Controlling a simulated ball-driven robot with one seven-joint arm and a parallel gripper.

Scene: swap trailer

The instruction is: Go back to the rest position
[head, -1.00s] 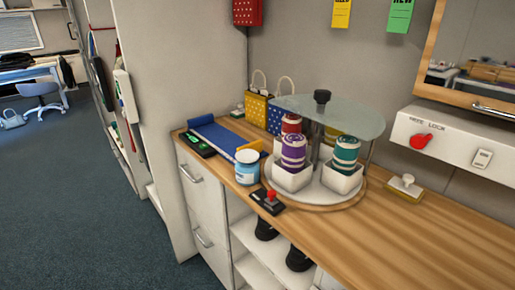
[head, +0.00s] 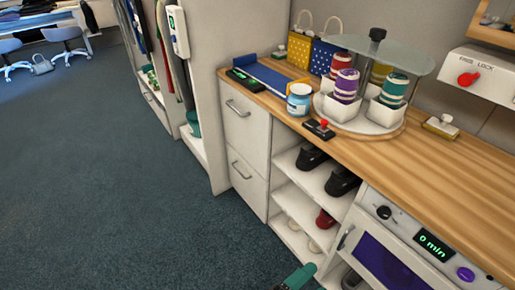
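My gripper cannot be made out in the head view. A small teal and dark piece (head: 297,277) pokes in at the bottom edge; I cannot tell whether it is part of my arm or a separate thing. The wooden counter (head: 450,165) stands on the right. On it is a round turntable (head: 365,127) with a glass top, holding rolled bundles in white cups: a purple one (head: 346,85), a teal one (head: 394,90), a red one and a yellowish one behind.
Shelves with shoes (head: 313,157) and an oven-like unit (head: 400,240) are below. The blue-grey carpet (head: 130,220) at left is clear.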

